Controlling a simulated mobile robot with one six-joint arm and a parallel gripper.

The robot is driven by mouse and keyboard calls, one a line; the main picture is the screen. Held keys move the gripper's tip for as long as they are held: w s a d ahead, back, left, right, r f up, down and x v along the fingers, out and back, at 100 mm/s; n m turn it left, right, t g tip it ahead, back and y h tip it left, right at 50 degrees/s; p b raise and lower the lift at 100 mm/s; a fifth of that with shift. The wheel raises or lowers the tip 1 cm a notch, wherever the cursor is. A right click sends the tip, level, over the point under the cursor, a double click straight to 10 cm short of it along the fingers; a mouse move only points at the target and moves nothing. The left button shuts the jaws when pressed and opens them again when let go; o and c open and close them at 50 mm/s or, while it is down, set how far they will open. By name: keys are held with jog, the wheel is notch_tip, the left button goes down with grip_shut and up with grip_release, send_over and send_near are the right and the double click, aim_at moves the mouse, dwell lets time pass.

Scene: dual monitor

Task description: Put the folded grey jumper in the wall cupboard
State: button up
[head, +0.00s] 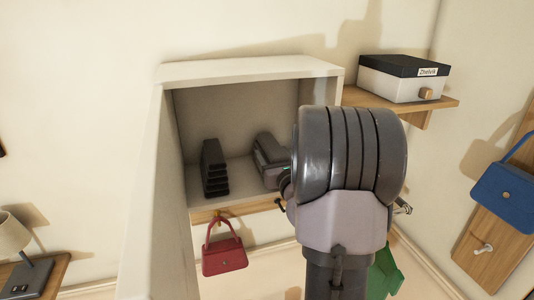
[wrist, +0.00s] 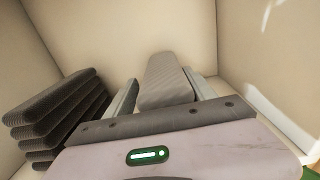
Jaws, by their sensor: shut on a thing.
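The folded grey jumper (wrist: 166,82) is between the fingers of my gripper (wrist: 161,76) in the wrist view. My gripper is shut on it, inside the open wall cupboard (head: 252,69). The jumper's far end points at the cupboard's back wall. I cannot tell whether its underside touches the cupboard floor. In the head view my arm reaches in from the right and covers the cupboard's right side; the jumper cannot be made out clearly there.
A stack of dark folded cloths (head: 213,168) stands inside the cupboard to the left, also in the wrist view (wrist: 55,118). A red bag (head: 225,256) hangs below. A labelled box (head: 402,79) sits on the right shelf (head: 438,104). A blue bag (head: 507,196) hangs far right.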

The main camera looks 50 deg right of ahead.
jog(key=shift+w+d+f, duration=0.2)
jog(key=shift+w+f, duration=0.05)
jog(key=shift+a+f, duration=0.1)
jog(key=o, duration=1.7)
jog(key=shift+s, duration=0.15)
jog(key=shift+s+a+r, duration=0.15)
jog(key=shift+s+r, duration=0.05)
jog(key=shift+s, duration=0.05)
jog(key=b+v, duration=0.3)
jog(key=v, duration=0.8)
jog(key=shift+s+a, duration=0.1)
jog(key=shift+s, duration=0.1)
